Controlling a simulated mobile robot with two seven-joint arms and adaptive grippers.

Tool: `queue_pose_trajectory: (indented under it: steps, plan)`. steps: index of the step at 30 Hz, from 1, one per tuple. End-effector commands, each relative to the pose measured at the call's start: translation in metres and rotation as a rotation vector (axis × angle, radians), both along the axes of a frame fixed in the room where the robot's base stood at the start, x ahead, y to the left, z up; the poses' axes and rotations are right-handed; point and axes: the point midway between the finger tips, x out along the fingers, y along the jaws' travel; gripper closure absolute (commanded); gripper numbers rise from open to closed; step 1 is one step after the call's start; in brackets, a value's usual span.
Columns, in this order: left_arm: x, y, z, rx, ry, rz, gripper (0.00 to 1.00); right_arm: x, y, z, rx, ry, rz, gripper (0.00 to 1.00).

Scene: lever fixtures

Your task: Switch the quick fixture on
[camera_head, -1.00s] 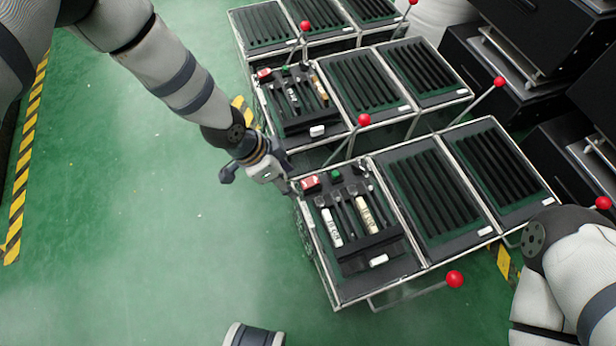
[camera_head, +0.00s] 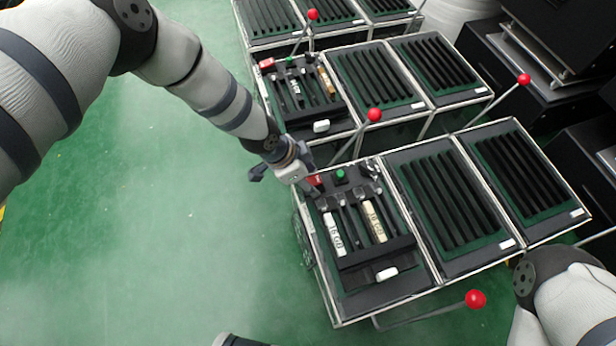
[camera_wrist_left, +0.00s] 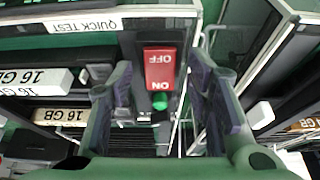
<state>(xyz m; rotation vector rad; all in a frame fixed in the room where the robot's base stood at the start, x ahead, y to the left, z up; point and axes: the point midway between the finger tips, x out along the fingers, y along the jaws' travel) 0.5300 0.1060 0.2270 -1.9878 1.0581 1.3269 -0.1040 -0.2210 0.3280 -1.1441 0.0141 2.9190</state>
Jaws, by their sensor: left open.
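The quick fixture's red switch (camera_wrist_left: 160,70) is marked OFF and ON in the left wrist view, beside a "QUICK TEST" label (camera_wrist_left: 85,26). A round green button (camera_wrist_left: 159,103) is next to it. In the head view the red switch (camera_head: 315,181) is partly hidden by my left gripper (camera_head: 308,182), at the front fixture's back-left corner. The left gripper is open; in the left wrist view its dark fingers (camera_wrist_left: 163,82) appear on either side of the switch, holding nothing. I cannot tell whether they touch it. My right gripper is out of view.
Two sticks marked 16 GB (camera_head: 374,221) lie in the front fixture (camera_head: 385,298). Red-knobbed levers (camera_head: 476,299) stick out around the fixtures, one (camera_head: 374,115) close right of my left gripper. A second fixture row (camera_head: 322,126) stands behind. Green floor (camera_head: 150,230) at left is clear.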

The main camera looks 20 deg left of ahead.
Motion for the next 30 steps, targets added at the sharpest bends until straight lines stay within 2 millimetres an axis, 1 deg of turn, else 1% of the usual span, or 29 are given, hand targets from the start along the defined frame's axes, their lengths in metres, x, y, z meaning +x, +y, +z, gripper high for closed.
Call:
queue_pose_trajectory:
  steps: [1,2,3,5,6,7,8,17,23,30]
  plan:
    - [0.0,0.0,0.0,0.0,0.0,0.0,0.55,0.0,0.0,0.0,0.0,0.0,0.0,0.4]
    - [0.0,0.0,0.0,0.0,0.0,0.0,0.57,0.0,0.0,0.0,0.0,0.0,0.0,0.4]
    - [0.0,0.0,0.001,0.0,0.0,0.0,0.66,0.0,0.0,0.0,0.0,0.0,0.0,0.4]
    - [0.0,0.0,0.001,0.0,0.0,0.0,0.8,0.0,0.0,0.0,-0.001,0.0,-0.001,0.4]
    - [0.0,0.0,0.001,0.0,0.0,0.0,0.89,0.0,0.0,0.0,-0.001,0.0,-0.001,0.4]
    - [0.0,0.0,0.001,0.0,0.0,0.0,0.96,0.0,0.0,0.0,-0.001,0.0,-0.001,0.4]
    - [0.0,0.0,0.0,0.0,0.0,0.0,1.0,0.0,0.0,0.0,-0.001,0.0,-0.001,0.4]
    - [0.0,-0.001,0.0,0.025,0.018,-0.003,1.0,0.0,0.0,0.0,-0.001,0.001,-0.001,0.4]
    - [0.002,-0.004,-0.001,0.114,0.076,-0.005,1.0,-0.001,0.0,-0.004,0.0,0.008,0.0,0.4]
    - [0.005,-0.007,-0.003,0.251,0.169,-0.005,1.0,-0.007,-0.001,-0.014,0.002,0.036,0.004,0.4]
